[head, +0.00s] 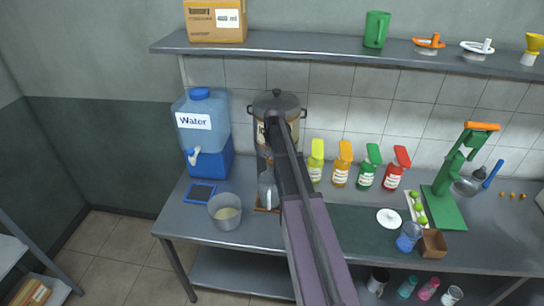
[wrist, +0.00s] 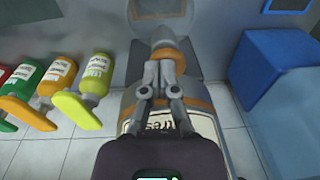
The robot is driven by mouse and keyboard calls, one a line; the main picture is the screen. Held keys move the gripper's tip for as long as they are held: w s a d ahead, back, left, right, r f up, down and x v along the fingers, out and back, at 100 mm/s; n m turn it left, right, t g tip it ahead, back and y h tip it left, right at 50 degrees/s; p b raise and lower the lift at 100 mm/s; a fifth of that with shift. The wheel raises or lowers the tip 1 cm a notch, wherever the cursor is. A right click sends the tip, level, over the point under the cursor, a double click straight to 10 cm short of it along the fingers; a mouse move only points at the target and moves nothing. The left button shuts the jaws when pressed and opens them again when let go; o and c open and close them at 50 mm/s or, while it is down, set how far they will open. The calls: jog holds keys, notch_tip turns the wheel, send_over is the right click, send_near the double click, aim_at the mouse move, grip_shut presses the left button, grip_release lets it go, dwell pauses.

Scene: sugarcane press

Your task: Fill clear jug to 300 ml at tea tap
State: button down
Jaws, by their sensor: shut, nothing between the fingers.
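The tea urn (head: 277,103) is a lidded metal pot at the back of the counter, partly hidden behind my arm. Its labelled body (wrist: 195,122) fills the middle of the wrist view, which looks upside down. The clear jug (head: 267,192) stands low in front of the urn, partly covered by my arm. In the wrist view a see-through vessel (wrist: 163,10), seemingly the jug, shows at the top edge; its fill level cannot be read. My gripper (wrist: 166,70) is shut and empty, close in front of the urn. Its fingers hide the tap area, so contact is unclear.
A blue water dispenser (head: 207,135) stands left of the urn, with a grey bucket (head: 225,214) in front. Several coloured syrup bottles (head: 341,165) stand right of the urn. A green press (head: 447,190) is farther right. A shelf (head: 330,48) runs above.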

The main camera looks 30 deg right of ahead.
jog(key=shift+f, duration=0.1)
jog(key=shift+f+b, duration=0.75)
jog(key=shift+b, duration=0.15)
jog(key=shift+s+f+b, duration=0.15)
jog(key=shift+f+b, duration=0.05)
jog(key=shift+b, duration=0.1)
jog(key=shift+s+a, duration=0.1)
dwell(6.6)
